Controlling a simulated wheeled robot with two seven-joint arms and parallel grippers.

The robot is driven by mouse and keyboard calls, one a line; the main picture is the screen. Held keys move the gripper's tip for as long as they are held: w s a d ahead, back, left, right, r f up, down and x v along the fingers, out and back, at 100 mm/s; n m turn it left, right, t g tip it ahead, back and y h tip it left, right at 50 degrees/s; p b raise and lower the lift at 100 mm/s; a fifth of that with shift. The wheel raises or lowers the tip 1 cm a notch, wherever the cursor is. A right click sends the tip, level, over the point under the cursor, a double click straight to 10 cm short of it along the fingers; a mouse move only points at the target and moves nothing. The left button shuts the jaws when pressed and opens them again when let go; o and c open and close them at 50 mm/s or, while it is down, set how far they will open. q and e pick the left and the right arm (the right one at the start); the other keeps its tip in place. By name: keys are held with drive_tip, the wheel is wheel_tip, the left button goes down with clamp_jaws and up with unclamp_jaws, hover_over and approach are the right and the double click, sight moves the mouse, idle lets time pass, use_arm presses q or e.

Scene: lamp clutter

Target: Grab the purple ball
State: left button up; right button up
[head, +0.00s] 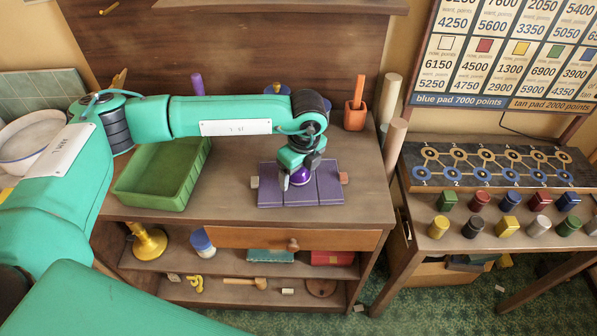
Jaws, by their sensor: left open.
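The purple ball (301,176) sits on the purple mat (272,195) on the wooden desk top. My left gripper (298,181) is right over the ball, pointing down, with its fingers around or just beside it. The jaws are open. The gripper hides part of the ball, so I cannot tell whether a finger touches it. My right gripper is not in view.
A green tray (185,202) stands left of the mat, partly under my arm. An orange cup with a stick (355,115) stands behind right. Small blocks lie at the mat's left (254,182) and right (344,178) edges. A side table (500,215) holds several coloured pieces.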

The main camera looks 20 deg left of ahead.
use_arm(q)
drive_tip(key=c, duration=1)
drive_tip(key=shift+c, duration=0.2)
